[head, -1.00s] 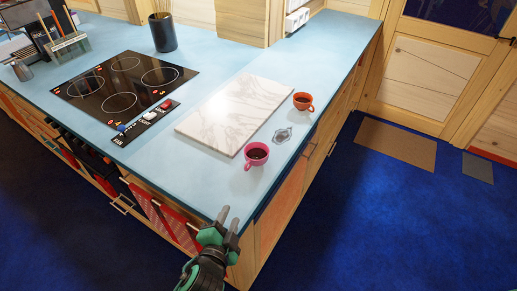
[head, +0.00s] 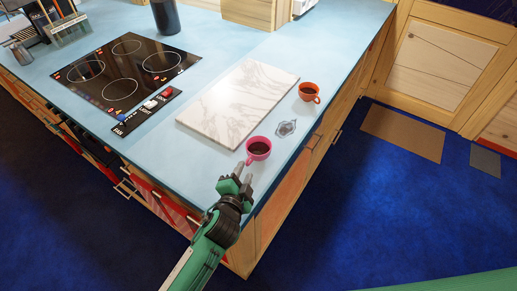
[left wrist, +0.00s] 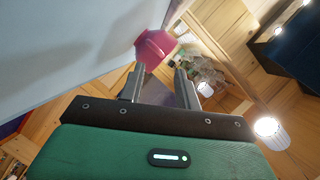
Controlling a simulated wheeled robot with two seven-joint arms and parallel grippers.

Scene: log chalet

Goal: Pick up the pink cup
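The pink cup (head: 259,148) stands upright on the light blue counter near its front edge, with a dark content inside. My left gripper (head: 242,173) is just in front of the cup in the head view, its two fingers pointing at it. In the left wrist view, the cup (left wrist: 154,47) shows beyond the fingertips of my left gripper (left wrist: 158,80). The fingers are apart with nothing between them. I cannot tell whether a finger touches the cup. My right gripper is not in view.
A white marble board (head: 238,103) lies behind the cup. An orange cup (head: 309,92) and a small clear glass item (head: 286,128) stand to the right. A black cooktop (head: 127,70) is at the left. The counter's front edge runs beside my gripper.

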